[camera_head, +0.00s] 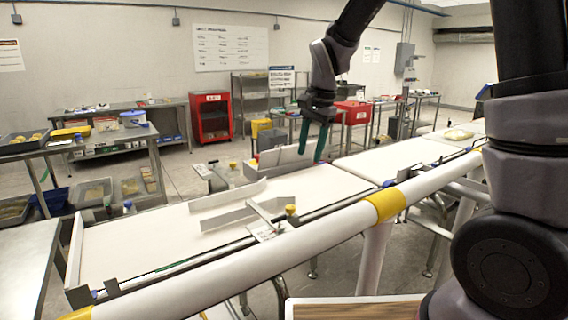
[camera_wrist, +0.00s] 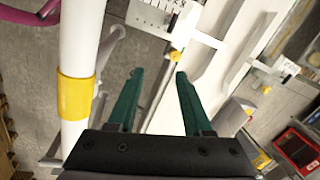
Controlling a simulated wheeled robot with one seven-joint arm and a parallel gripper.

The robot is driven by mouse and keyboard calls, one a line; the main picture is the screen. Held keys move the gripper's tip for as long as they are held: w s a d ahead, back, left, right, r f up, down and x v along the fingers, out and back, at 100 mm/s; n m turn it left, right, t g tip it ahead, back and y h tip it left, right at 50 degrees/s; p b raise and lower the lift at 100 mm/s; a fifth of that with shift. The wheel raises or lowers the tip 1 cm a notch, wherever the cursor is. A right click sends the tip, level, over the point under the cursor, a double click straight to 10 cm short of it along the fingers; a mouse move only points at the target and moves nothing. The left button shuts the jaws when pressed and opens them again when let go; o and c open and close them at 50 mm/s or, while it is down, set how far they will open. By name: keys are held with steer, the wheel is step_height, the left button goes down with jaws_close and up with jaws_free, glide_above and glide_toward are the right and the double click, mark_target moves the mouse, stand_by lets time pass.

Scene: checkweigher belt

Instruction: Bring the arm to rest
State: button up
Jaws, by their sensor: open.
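My gripper (camera_head: 313,141) hangs from my arm above the belt line in the head view, with its green fingers pointing down. In the wrist view my gripper (camera_wrist: 158,78) shows two green fingers spread apart with nothing between them. The white conveyor belt (camera_head: 150,240) lies below and to the left of it in the head view. I cannot tell the exact height of the fingers above the belt.
A white rail with a yellow band (camera_head: 385,204) runs along the belt's near side. Metal guide plates (camera_head: 228,217) and a yellow knob (camera_head: 290,209) stand at the belt. A red cabinet (camera_head: 211,118) and side tables stand behind. A yellowish item (camera_head: 458,135) lies on the far right belt.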

steer(key=s+d+r+n+t, duration=0.3)
steer(key=s+d+r+t, duration=0.3)
steer(key=s+d+r, duration=0.8)
steer(key=s+d, duration=0.2)
steer(key=d, duration=0.2)
steer(key=shift+s+r+n, duration=0.3)
steer(key=shift+n, duration=0.1)
stand_by(1.3)
